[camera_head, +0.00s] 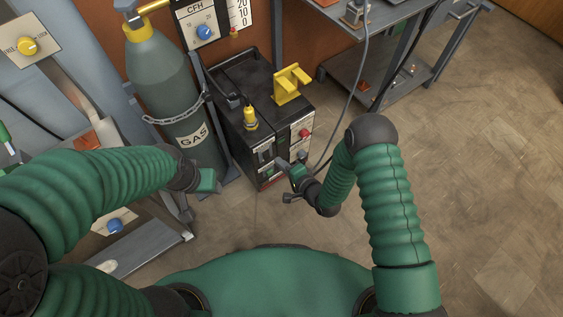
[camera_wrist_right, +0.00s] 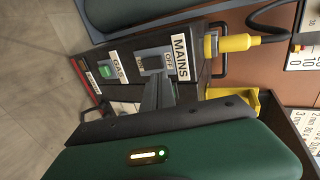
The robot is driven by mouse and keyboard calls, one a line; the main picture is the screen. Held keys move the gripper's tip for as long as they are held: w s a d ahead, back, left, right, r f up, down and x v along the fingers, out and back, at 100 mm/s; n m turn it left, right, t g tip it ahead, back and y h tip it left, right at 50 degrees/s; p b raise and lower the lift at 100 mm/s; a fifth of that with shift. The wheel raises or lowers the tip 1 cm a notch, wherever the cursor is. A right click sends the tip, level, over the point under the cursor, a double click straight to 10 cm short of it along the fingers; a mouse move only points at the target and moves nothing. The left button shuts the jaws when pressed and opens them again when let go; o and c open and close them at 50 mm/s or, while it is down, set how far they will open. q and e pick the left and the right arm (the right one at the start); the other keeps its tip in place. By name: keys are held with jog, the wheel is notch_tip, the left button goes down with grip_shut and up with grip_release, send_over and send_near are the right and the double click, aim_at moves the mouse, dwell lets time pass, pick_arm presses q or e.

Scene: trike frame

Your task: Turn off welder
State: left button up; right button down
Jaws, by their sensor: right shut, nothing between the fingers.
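The welder (camera_head: 240,85) is a black box on the floor, with yellow fittings on top and a control panel facing me. Its mains switch (camera_wrist_right: 152,63) shows in the right wrist view, beside the "MAINS" label (camera_wrist_right: 180,57) and a small "OFF" label. My right gripper (camera_head: 281,164) is in front of the panel, shut and empty. In the right wrist view its fingertips (camera_wrist_right: 157,80) are right at the switch; I cannot tell whether they touch it. The fingers partly hide the switch area. My left gripper (camera_head: 208,181) hangs left of the welder, away from it; its fingers are unclear.
A grey gas cylinder (camera_head: 170,85) stands chained left of the welder. A green button (camera_wrist_right: 106,71) sits near the "GAS" label on the panel. A red knob (camera_head: 304,133) is at the panel's right. A metal table (camera_head: 385,20) stands behind right. Floor at right is clear.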

jog(key=s+d+r+p, duration=0.3)
jog(key=s+r, duration=0.2)
jog(key=r, duration=0.1)
jog(key=d+r+n+g+h, duration=0.4)
jog(key=d+r+n+h, duration=0.4)
jog(key=d, duration=0.5)
jog(key=s+d+r+n+g, duration=0.3)
jog(key=s+d+r+g, duration=0.1)
jog(key=s+r, duration=0.75)
pick_arm(q)
jog(key=w+p+v, duration=0.3)
jog(key=p+v, duration=1)
jog(key=v, duration=0.1)
jog(key=w+r+p+v, duration=0.1)
jog(key=w+p+v, duration=0.2)
jog(key=p+v, duration=1)
notch_tip(320, 180, up, 3)
jog(key=shift+w+a+f+p, duration=0.1)
jog(key=shift+w+a+p, duration=0.2)
jog(key=shift+w, duration=0.05)
pick_arm(e)
jog(key=w+v, duration=0.2)
jog(key=v, duration=1)
jog(key=w+r+v, duration=0.1)
jog(key=w+v, duration=0.2)
jog(key=v, duration=0.9)
jog(key=shift+a+r, duration=0.2)
jog(key=shift+r, duration=0.05)
